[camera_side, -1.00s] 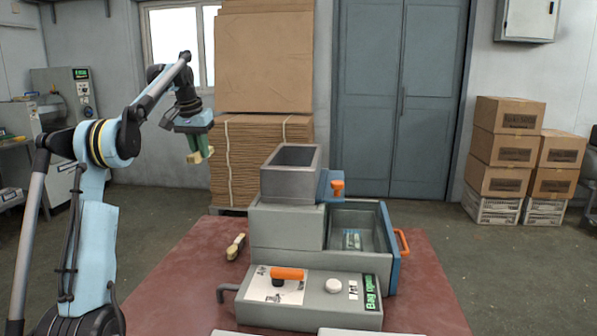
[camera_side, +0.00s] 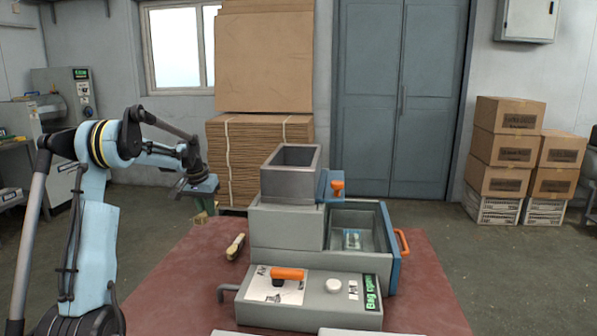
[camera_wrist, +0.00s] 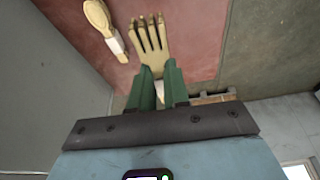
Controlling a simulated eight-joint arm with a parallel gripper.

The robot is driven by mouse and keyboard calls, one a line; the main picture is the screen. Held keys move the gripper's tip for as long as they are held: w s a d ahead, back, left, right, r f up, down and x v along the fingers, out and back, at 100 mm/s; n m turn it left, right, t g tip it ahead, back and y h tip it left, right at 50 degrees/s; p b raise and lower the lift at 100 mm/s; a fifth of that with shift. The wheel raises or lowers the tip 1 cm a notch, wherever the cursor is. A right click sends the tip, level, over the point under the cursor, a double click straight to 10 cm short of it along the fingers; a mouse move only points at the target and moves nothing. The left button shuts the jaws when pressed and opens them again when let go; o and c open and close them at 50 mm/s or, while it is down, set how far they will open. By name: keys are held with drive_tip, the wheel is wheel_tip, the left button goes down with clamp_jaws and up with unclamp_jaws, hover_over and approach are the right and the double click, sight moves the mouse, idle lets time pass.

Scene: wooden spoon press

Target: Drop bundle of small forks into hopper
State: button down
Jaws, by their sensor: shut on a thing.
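My gripper (camera_side: 203,206) is low at the left, beside the machine and below the level of the hopper's top rim. In the wrist view its green fingers (camera_wrist: 158,85) are shut on a bundle of wooden forks (camera_wrist: 150,45), tines pointing away from the gripper. The grey, square hopper (camera_side: 290,184) stands open-topped on the machine, to the right of my gripper. The inside bottom of the hopper is hidden.
A second wooden bundle (camera_side: 236,247) with a pale band lies on the red table (camera_side: 180,290), left of the machine; it also shows in the wrist view (camera_wrist: 98,20). An open drawer (camera_side: 362,217) holds a small packet. A control box (camera_side: 310,300) stands in front.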

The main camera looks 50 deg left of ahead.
sight(204, 214)
drive_tip(key=shift+f, duration=0.35)
wheel_tip(204, 214, down, 9)
drive_tip(key=shift+f, duration=0.15)
idle(0.4)
drive_tip(key=shift+f, duration=0.15)
drive_tip(key=c, duration=1.1)
unclamp_jaws()
drive_tip(key=v, duration=1.1)
drive_tip(key=shift+w+d, duration=0.2)
drive_tip(key=shift+w, duration=0.1)
drive_tip(key=o, duration=0.3)
drive_tip(key=shift+s+d+r, duration=0.1)
drive_tip(key=shift+r, duration=0.4)
